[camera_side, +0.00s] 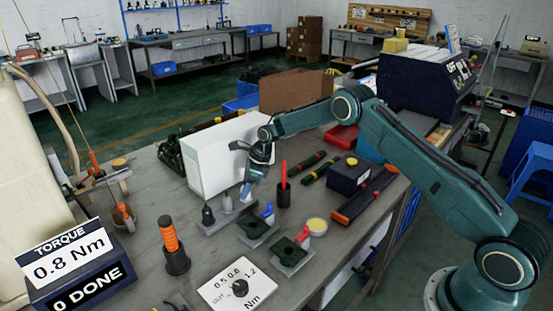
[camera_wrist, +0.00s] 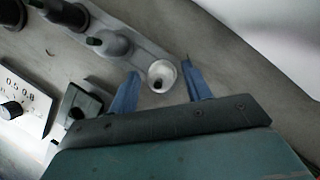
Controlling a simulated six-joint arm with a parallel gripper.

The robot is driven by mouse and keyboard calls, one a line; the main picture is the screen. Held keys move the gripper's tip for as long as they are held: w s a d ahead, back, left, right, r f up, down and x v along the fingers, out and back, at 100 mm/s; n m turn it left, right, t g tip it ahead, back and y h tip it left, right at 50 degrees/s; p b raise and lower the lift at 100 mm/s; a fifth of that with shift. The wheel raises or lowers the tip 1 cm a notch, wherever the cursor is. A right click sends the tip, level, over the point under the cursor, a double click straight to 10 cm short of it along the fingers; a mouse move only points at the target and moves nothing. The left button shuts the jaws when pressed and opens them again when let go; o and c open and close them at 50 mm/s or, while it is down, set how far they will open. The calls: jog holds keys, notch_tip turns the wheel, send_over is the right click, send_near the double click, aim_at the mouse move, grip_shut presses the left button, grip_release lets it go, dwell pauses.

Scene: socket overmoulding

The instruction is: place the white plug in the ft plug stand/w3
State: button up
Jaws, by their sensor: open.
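The plug stand is a grey strip (camera_side: 222,221) on the table, carrying a dark, a grey and a white piece in a row. It also shows in the wrist view (camera_wrist: 135,52). What looks like the white plug (camera_wrist: 162,77) is a round white piece with a dark centre, at the end of this row. My gripper (camera_side: 246,192) is low over that end of the strip. In the wrist view my gripper (camera_wrist: 158,80) has its blue fingers apart, one on each side of the white piece, with visible gaps. In the side view the fingers mostly hide the white piece.
A large white box (camera_side: 222,157) stands close behind my gripper. A black cup (camera_side: 283,193) stands to the right. A torque selector (camera_side: 238,287) lies nearer the front.

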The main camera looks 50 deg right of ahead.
jog(key=v, duration=1.1)
jog(key=shift+r, duration=0.1)
jog(key=s+a+r+n+t+h, duration=0.1)
jog(key=s+a+r+n, duration=0.1)
jog(key=s+r+n, duration=0.7)
jog(key=s+a+r+n+h, duration=0.1)
jog(key=s+a+r+n, duration=0.3)
jog(key=s+r, duration=0.8)
jog(key=s+n+t+h, duration=0.1)
jog(key=s+n, duration=1.3)
jog(key=s, duration=1)
jog(key=shift+d+f, duration=0.3)
jog(key=shift+d, duration=0.1)
